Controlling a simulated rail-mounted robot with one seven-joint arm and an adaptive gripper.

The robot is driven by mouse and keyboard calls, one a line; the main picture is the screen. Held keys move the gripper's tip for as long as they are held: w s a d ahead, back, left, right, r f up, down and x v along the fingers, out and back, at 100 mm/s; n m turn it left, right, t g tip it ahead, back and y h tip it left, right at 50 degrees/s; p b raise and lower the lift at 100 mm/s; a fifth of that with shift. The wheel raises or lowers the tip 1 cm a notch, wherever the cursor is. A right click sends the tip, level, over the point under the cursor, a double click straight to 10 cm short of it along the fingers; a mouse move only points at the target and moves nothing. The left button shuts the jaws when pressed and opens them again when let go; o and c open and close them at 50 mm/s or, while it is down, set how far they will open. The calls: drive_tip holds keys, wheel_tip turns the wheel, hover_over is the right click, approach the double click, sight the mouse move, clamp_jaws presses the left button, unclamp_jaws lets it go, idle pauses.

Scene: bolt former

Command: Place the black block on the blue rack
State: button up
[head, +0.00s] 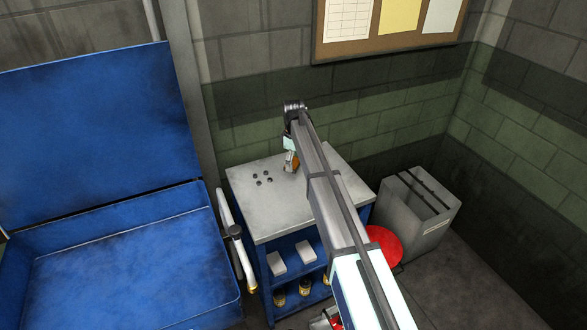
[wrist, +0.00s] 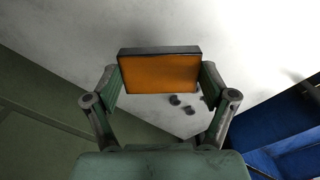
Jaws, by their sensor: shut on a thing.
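My gripper (head: 291,158) is shut on a flat block (wrist: 160,72) with an orange face and dark, blackish edges. In the wrist view the fingers press on its left and right sides. In the head view only a bit of orange shows at the gripper. The blue rack (head: 262,218) is a blue shelf unit with a light grey top. My gripper and the block are over the back part of that top. I cannot tell whether the block touches it. My arm hides the right part of the top.
Several small dark pieces (head: 264,178) lie on the rack's top, left of my gripper. White boxes (head: 306,252) sit on a shelf below. A large blue open container (head: 120,270) stands left, a grey bin (head: 418,205) right. The wall is close behind. The top's front is clear.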

sight(293, 177)
drive_tip(key=shift+f+p, duration=0.65)
drive_tip(key=shift+f, duration=1.85)
drive_tip(key=shift+f, duration=0.1)
drive_tip(key=o, duration=1.6)
drive_tip(key=shift+c, duration=0.2)
wheel_tip(293, 177, up, 12)
drive_tip(key=b, duration=0.4)
